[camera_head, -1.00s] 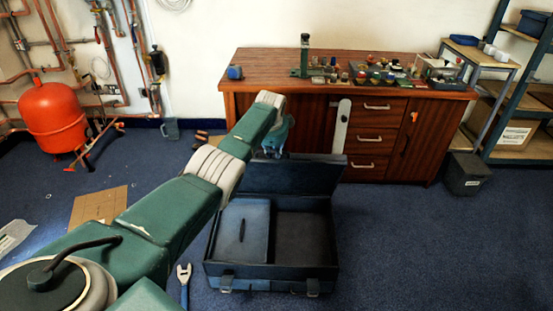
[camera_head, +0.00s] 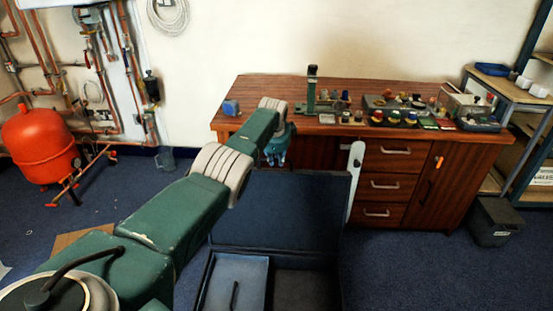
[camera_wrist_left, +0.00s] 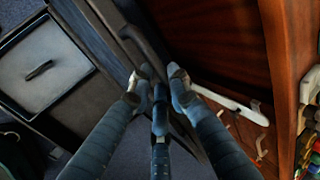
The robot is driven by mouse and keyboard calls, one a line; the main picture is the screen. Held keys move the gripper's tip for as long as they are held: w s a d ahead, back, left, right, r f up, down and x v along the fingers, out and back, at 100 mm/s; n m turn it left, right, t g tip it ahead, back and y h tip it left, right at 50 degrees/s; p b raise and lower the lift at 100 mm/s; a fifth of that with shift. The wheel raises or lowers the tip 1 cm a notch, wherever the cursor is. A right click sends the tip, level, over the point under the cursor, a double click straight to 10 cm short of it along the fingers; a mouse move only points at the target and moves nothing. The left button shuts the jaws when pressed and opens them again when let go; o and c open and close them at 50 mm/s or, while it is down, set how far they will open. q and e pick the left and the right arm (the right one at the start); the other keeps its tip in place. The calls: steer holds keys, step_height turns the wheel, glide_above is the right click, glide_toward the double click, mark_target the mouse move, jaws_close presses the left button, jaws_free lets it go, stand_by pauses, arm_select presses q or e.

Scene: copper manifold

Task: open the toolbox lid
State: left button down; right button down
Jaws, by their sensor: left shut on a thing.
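The dark blue toolbox (camera_head: 205,283) stands on the floor in front of the wooden bench, its lower part cut off by the head view's bottom edge. Its lid (camera_head: 285,212) is raised at the far side, with its inner face showing. My left gripper (camera_head: 276,158) is at the lid's top edge, left of its middle. In the left wrist view the fingers (camera_wrist_left: 157,78) are closed in on the lid's edge (camera_wrist_left: 137,42). The box's inside with its lighter tray (camera_wrist_left: 42,68) shows at the left there. My right gripper is in neither view.
The wooden bench (camera_head: 440,190) with drawers stands close behind the lid, with small parts on top. A pale upright strip (camera_head: 354,180) is just right of the lid. A red tank (camera_head: 38,145) and copper pipes are at the left. Floor right of the box is clear.

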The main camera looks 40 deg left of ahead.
arm_select(q)
steer(key=shift+w+a+r, duration=0.15)
steer(key=shift+w+r, duration=0.05)
steer(key=c, duration=1.6)
jaws_free()
steer(key=shift+r, duration=0.1)
steer(key=shift+s, duration=0.15)
steer(key=shift+v, duration=0.8)
steer(key=v, duration=1)
steer(key=shift+s+r, duration=0.1)
steer(key=shift+s, duration=0.1)
